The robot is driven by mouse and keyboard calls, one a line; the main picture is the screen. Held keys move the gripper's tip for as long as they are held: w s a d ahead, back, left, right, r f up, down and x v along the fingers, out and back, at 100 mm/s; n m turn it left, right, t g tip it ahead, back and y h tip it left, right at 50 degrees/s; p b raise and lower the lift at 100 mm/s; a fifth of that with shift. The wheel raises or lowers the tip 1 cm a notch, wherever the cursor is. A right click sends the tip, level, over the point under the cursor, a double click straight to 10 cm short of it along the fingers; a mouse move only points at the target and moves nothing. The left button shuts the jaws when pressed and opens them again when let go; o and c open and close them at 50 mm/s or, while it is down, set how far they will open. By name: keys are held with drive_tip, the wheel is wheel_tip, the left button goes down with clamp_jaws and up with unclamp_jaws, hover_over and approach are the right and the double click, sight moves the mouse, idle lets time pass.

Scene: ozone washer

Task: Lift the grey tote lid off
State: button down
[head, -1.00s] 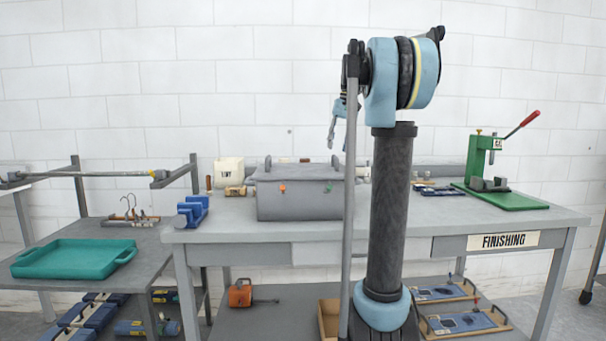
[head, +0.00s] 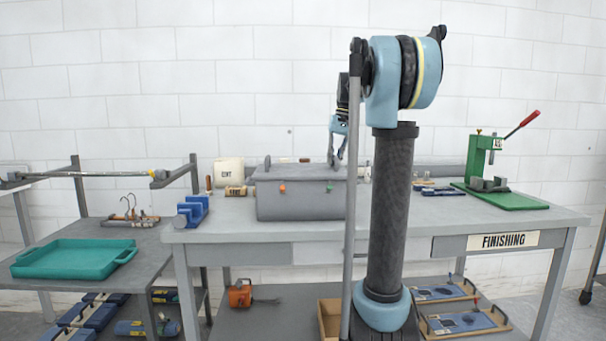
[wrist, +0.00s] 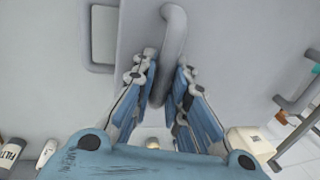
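The grey tote (head: 300,204) stands on the workbench, its grey lid (head: 300,173) sitting on top. Orange and green tabs show on its front. One lid handle (head: 268,162) stands up at the left; the right side is partly behind my gripper and arm. My gripper (head: 338,155) points down at the lid's right part. In the wrist view my gripper (wrist: 163,72) is open, its fingers on either side of a grey curved handle (wrist: 174,40). Gaps show between handle and fingers; I cannot tell whether any part touches.
A white box (head: 229,172) stands behind the tote's left end, and a blue block-like tool (head: 192,212) lies to its left. A green press (head: 482,165) with a red lever stands at the bench's right. A teal tray (head: 72,260) sits on the left table.

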drive_tip(key=shift+r, duration=0.1)
idle(0.4)
wheel_tip(320, 180, up, 10)
drive_tip(key=shift+f, duration=0.1)
idle(0.4)
wheel_tip(320, 180, up, 9)
idle(2.2)
idle(0.4)
